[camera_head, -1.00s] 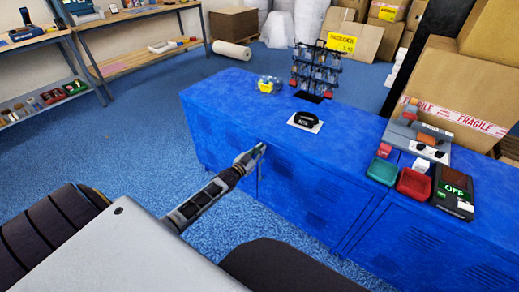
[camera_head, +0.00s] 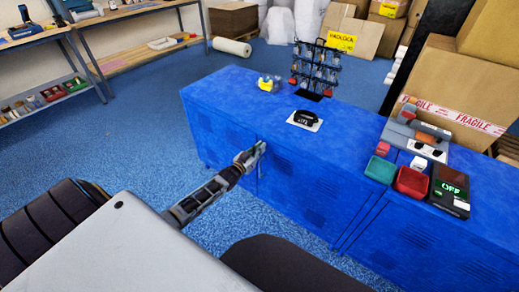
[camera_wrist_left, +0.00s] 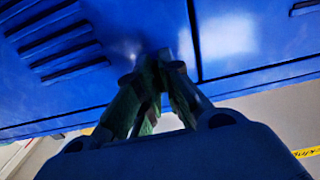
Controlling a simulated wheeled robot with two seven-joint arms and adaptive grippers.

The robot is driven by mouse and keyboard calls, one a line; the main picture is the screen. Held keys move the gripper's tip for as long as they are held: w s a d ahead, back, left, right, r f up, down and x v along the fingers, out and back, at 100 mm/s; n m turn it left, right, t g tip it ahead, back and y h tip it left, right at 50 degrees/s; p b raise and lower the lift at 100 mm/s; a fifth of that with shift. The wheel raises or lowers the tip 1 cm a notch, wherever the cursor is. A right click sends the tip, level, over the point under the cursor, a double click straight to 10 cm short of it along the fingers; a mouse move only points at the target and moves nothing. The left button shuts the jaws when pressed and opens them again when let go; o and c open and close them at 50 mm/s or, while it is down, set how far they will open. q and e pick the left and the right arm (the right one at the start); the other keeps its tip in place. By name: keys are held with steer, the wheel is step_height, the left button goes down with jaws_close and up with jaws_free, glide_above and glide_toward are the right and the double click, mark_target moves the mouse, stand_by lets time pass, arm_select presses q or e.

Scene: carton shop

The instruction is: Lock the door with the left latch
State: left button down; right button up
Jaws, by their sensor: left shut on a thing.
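A blue locker cabinet (camera_head: 222,88) stands in front of me, with louvred doors on its front. My left gripper (camera_head: 259,150) reaches the cabinet front near its top edge, at the seam beside a door (camera_head: 290,183). In the left wrist view the fingers (camera_wrist_left: 160,62) close together against the blue door (camera_wrist_left: 110,35), by a dark vertical gap. They are shut on a small part that they mostly hide, at the left latch's place. The latch's angle cannot be made out. My right gripper is not in view.
On the cabinet top are a black strap on a white card (camera_head: 304,120), a padlock rack (camera_head: 315,70), red (camera_head: 411,182) and green (camera_head: 380,170) bins, and a device with a green display (camera_head: 451,188). Blue floor (camera_head: 140,130) is open left of the cabinet.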

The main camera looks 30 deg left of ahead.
arm_select(q)
steer(key=c, duration=1.6)
jaws_free()
steer(key=shift+f, duration=0.1)
steer(key=s, duration=1.2)
steer(key=shift+a, duration=0.45)
steer(key=shift+d, duration=0.1)
